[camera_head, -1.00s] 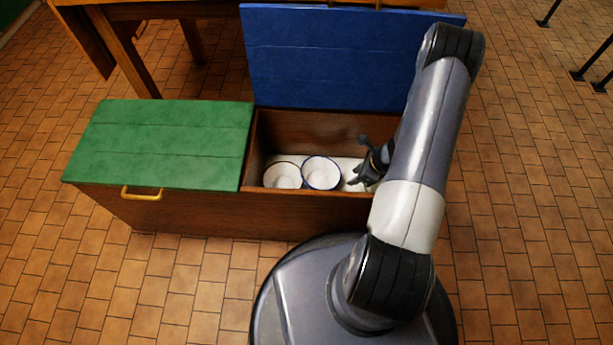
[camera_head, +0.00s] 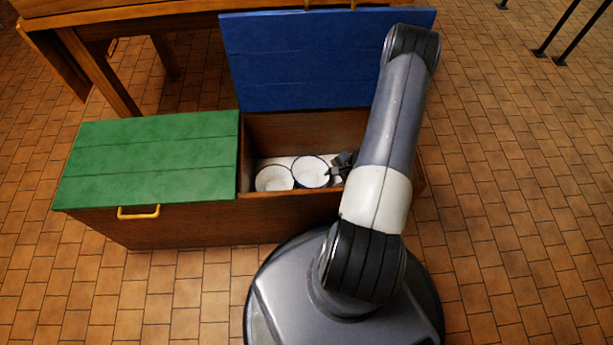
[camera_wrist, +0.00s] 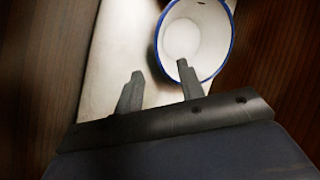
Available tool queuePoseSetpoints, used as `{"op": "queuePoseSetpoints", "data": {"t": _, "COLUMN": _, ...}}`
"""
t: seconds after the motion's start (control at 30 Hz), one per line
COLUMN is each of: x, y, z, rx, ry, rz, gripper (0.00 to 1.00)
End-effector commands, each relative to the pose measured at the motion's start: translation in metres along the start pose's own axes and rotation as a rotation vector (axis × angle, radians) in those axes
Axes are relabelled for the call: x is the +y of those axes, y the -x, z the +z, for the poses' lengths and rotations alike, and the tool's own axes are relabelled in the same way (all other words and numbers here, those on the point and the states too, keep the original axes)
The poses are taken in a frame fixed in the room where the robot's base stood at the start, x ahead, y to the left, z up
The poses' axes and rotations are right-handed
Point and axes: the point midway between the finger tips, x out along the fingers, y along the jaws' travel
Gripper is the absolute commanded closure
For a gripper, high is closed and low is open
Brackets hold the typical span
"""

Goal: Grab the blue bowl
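The blue bowl (camera_head: 311,173), white with a blue rim, stands upright inside the right compartment of the wooden chest. It also shows at the top of the wrist view (camera_wrist: 190,38). My gripper (camera_head: 338,169) is down in the compartment at the bowl's right side, partly hidden by my arm. In the wrist view my gripper (camera_wrist: 160,68) is open. One fingertip overlaps the bowl's inside and the other lies outside the rim, with the rim's edge between them in the picture. I cannot tell whether a finger touches the bowl.
A second white bowl with a dark rim (camera_head: 274,179) stands left of the blue one. The compartment's wooden walls (camera_head: 290,133) surround them. Its blue lid (camera_head: 320,62) is raised; the green lid (camera_head: 150,160) is shut. A wooden table (camera_head: 100,70) stands behind.

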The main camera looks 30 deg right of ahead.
Motion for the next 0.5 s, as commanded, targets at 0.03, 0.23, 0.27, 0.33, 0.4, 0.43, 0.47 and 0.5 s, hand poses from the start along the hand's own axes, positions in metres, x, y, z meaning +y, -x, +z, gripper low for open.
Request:
{"op": "queuePoseSetpoints", "data": {"t": 0.03, "x": 0.002, "y": -0.013, "z": 0.0, "rx": -0.003, "ry": 0.001, "rz": 0.002, "gripper": 0.63}}
{"op": "queuePoseSetpoints", "data": {"t": 0.23, "x": 0.001, "y": -0.037, "z": 0.0, "rx": -0.002, "ry": 0.0, "rz": 0.001, "gripper": 0.63}}
{"op": "queuePoseSetpoints", "data": {"t": 0.27, "x": 0.001, "y": -0.039, "z": 0.0, "rx": -0.002, "ry": 0.0, "rz": 0.001, "gripper": 0.63}}
{"op": "queuePoseSetpoints", "data": {"t": 0.33, "x": 0.0, "y": -0.041, "z": 0.0, "rx": -0.001, "ry": -0.001, "rz": 0.001, "gripper": 0.63}}
{"op": "queuePoseSetpoints", "data": {"t": 0.4, "x": 0.0, "y": -0.046, "z": 0.0, "rx": -0.001, "ry": -0.001, "rz": 0.001, "gripper": 0.63}}
{"op": "queuePoseSetpoints", "data": {"t": 0.43, "x": 0.0, "y": -0.049, "z": 0.0, "rx": -0.002, "ry": -0.001, "rz": 0.001, "gripper": 0.63}}
{"op": "queuePoseSetpoints", "data": {"t": 0.47, "x": 0.0, "y": -0.052, "z": 0.0, "rx": -0.002, "ry": -0.001, "rz": 0.001, "gripper": 0.63}}
{"op": "queuePoseSetpoints", "data": {"t": 0.5, "x": 0.0, "y": -0.058, "z": 0.0, "rx": -0.002, "ry": 0.0, "rz": 0.002, "gripper": 0.63}}
